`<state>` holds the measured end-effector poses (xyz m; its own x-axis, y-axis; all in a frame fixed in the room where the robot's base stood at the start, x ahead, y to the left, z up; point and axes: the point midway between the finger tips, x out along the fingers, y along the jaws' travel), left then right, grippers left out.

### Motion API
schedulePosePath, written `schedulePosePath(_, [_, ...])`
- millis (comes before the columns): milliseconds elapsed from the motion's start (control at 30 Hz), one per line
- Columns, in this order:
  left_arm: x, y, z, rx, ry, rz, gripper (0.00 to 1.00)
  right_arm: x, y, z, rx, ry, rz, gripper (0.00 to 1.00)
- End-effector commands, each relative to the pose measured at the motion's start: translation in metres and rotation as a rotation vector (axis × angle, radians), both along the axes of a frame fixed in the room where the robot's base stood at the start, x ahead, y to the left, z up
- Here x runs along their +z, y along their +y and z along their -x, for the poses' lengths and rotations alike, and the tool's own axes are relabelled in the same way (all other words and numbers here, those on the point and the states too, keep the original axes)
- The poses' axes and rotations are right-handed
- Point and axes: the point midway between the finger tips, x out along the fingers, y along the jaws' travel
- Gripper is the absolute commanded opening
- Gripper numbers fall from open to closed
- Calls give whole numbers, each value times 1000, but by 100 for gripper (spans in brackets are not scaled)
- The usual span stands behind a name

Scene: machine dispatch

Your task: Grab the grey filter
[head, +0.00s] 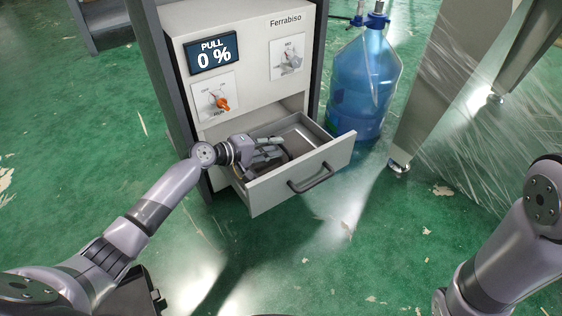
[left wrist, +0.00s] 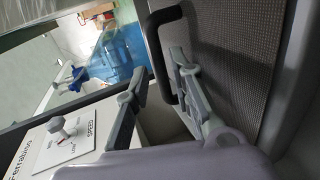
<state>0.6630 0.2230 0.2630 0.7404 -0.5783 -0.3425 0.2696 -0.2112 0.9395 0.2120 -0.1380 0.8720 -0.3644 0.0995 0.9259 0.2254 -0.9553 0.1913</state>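My left gripper (head: 272,148) reaches into the open drawer (head: 330,157) of the white machine from the left. In the left wrist view its two fingers (left wrist: 157,70) stand apart with nothing clamped between them. Beyond the fingers a grey textured panel with a pale edge, seemingly the grey filter (left wrist: 235,50), fills the right of that view. In the head view my gripper hides much of the drawer's contents. My right gripper is out of view; only its arm shows.
The machine (head: 250,75) has a screen reading "PULL 0 %" and two knobs above the drawer. A dark handle (head: 311,180) is on the drawer front. A blue water bottle (head: 362,85) stands right of the machine, near a metal leg (head: 420,110). Green floor in front is clear.

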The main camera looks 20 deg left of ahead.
Motion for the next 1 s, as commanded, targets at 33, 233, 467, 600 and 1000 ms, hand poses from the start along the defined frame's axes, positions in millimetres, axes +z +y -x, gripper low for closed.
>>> schedulePosePath(33, [-8,-4,-5,0,-4,-1,22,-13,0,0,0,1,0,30])
schedulePosePath(233, [-12,-16,-20,1,-2,0,22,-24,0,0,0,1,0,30])
schedulePosePath(467, [-11,-17,-22,1,1,0,22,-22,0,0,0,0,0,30])
schedulePosePath(600, [-11,-17,-21,1,1,-1,15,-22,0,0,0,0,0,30])
schedulePosePath(1000, [-11,-17,-21,1,1,-1,0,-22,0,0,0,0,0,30])
